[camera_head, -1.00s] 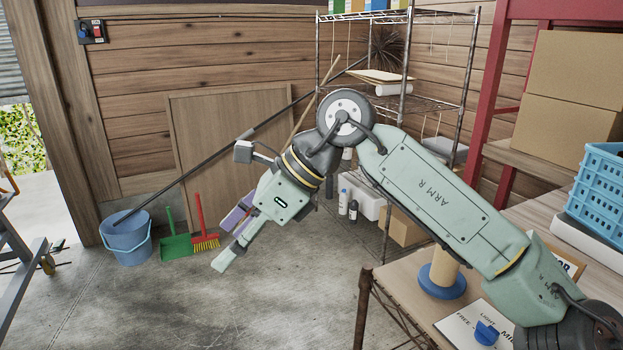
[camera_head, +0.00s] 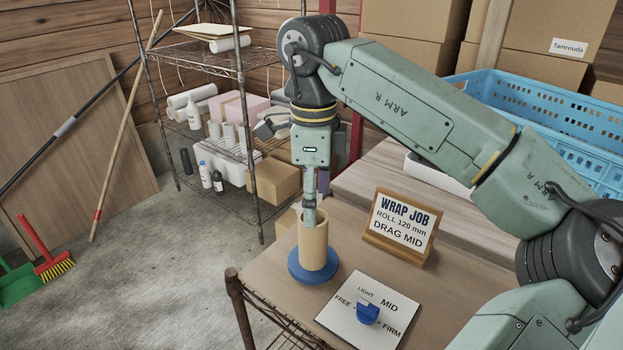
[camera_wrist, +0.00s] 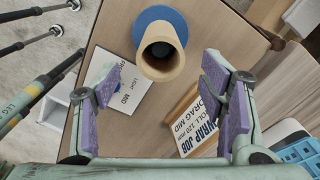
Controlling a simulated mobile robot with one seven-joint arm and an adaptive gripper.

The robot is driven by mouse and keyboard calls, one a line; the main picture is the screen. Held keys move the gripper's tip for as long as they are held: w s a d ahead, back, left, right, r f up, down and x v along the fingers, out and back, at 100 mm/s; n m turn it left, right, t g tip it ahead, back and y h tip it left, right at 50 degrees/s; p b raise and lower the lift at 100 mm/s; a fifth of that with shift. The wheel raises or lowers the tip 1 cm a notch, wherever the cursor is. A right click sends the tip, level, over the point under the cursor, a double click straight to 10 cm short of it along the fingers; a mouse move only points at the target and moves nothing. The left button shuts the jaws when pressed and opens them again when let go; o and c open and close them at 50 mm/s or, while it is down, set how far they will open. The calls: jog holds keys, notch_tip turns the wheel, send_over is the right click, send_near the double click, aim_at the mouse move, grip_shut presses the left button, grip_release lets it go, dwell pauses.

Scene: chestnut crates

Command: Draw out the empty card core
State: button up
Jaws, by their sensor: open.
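The card core (camera_head: 314,250) is a tan tube standing upright on a blue round base (camera_head: 300,274) near the table's left edge. In the wrist view I look down into its open top (camera_wrist: 152,70), where a dark inner part shows. My gripper (camera_head: 314,212) points down at the core's top, and one finger overlaps the rim in the head view. In the wrist view my gripper (camera_wrist: 163,85) has its purple-padded fingers wide apart, with nothing between them. The core shows beyond the fingers, between them in the picture; I cannot tell whether anything touches.
A dial plate (camera_head: 345,325) with a blue knob (camera_head: 368,314) lies in front of the core. A sign reading "WRAP JOB, ROLL 120 mm, DRAG MID" (camera_head: 400,228) stands to the right. A blue crate (camera_head: 480,90) is behind my arm. A wire shelf (camera_head: 262,105) stands behind left.

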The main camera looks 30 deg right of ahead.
aim_at(313, 232)
notch_tip(313, 232, down, 8)
jog(key=b, duration=0.5)
jog(key=shift+f, duration=0.1)
jog(key=shift+c, duration=0.5)
grip_shut()
dwell(0.5)
jog(key=shift+r+p, duration=0.45)
jog(key=shift+r, duration=0.2)
dwell(0.3)
jog(key=c, duration=0.5)
grip_release()
grip_shut()
